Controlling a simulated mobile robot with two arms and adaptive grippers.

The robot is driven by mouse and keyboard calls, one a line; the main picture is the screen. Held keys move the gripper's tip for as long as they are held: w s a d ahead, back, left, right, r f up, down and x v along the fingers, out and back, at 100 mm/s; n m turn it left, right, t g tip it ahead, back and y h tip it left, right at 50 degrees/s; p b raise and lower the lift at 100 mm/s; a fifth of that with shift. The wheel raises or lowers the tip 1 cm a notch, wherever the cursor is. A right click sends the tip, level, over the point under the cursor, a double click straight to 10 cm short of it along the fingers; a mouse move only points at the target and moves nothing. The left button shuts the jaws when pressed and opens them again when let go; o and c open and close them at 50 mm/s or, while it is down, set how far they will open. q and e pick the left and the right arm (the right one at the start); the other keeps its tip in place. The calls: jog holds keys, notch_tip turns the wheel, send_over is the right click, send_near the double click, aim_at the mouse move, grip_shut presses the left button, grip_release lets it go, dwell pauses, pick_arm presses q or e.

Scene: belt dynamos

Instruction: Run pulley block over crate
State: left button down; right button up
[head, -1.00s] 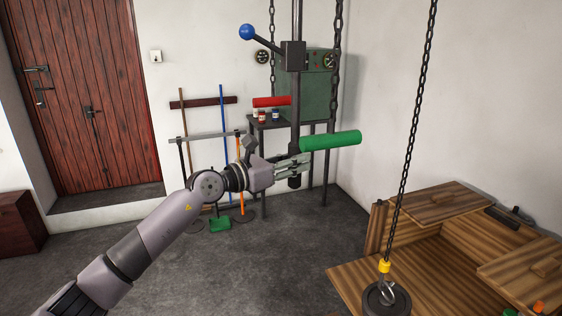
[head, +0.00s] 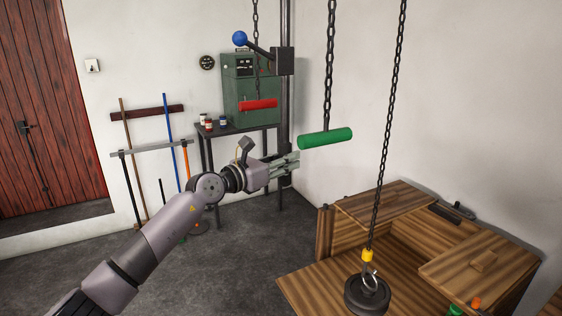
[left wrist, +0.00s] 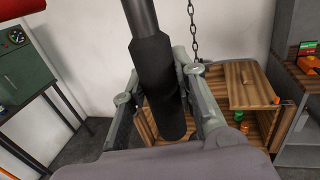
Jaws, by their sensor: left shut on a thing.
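My left gripper (head: 283,163) is shut on the lower end of a dark upright bar (head: 286,110). In the left wrist view the dark grip of the bar (left wrist: 160,80) stands between my fingers. The open wooden crate (head: 350,237) is at the lower right, and part of it shows in the wrist view (left wrist: 262,128). A dark round weight (head: 367,295) hangs on a chain (head: 386,130) by a yellow-topped hook (head: 367,256), in front of the crate's inside in the picture. The pulley block itself is not visible. My right gripper is not in view.
A green handle (head: 325,138) and a red handle (head: 258,104) hang on chains near the bar. A lever with a blue ball (head: 240,39) sits higher up. A green cabinet (head: 240,95) stands on a table behind.

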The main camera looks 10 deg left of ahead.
pick_arm(q)
jog(key=shift+s+a, duration=0.4)
jog(key=shift+a, duration=0.25)
jog(key=c, duration=1.7)
grip_release()
jog(key=o, duration=0.4)
jog(key=shift+w+d, duration=0.2)
jog(key=shift+d, duration=0.1)
